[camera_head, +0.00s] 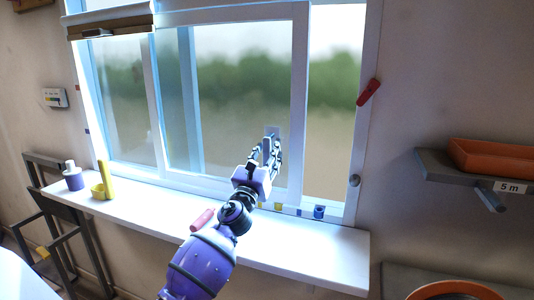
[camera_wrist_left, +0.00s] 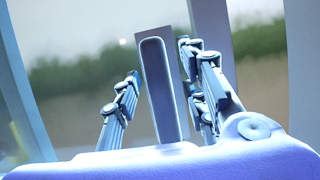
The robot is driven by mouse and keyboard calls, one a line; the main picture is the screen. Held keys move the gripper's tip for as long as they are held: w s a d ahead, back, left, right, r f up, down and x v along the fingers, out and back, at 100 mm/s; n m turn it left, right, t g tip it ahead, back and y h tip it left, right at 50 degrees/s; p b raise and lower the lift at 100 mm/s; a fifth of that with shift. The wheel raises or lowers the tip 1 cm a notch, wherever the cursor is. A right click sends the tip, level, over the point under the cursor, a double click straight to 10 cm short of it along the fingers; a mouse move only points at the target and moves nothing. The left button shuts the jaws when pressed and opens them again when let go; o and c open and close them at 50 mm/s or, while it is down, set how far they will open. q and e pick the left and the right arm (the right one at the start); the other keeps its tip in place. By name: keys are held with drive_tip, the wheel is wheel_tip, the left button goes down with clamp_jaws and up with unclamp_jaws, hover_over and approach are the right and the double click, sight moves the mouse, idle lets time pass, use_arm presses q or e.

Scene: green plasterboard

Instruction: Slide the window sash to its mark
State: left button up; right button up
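The window sash (camera_head: 299,90) is a white-framed pane standing in the window frame, with clear openings or panes to its left and right. Its upright handle (camera_head: 270,131) is a grey bar on a plate near the sash's right stile. My left gripper (camera_head: 266,152) is at the handle, fingers pointing up at it. In the left wrist view the handle (camera_wrist_left: 160,88) stands between the parted fingers, with a gap on the left; whether the right fingers touch it is unclear. Small coloured marks, yellow (camera_head: 262,205) and blue (camera_head: 299,212), lie along the bottom track. My right gripper is not in view.
A red piece (camera_head: 369,92) sits on the right frame. A shelf (camera_head: 440,175) with an orange tray is at right.

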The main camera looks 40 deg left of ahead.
use_arm(q)
drive_tip(key=v, duration=1.2)
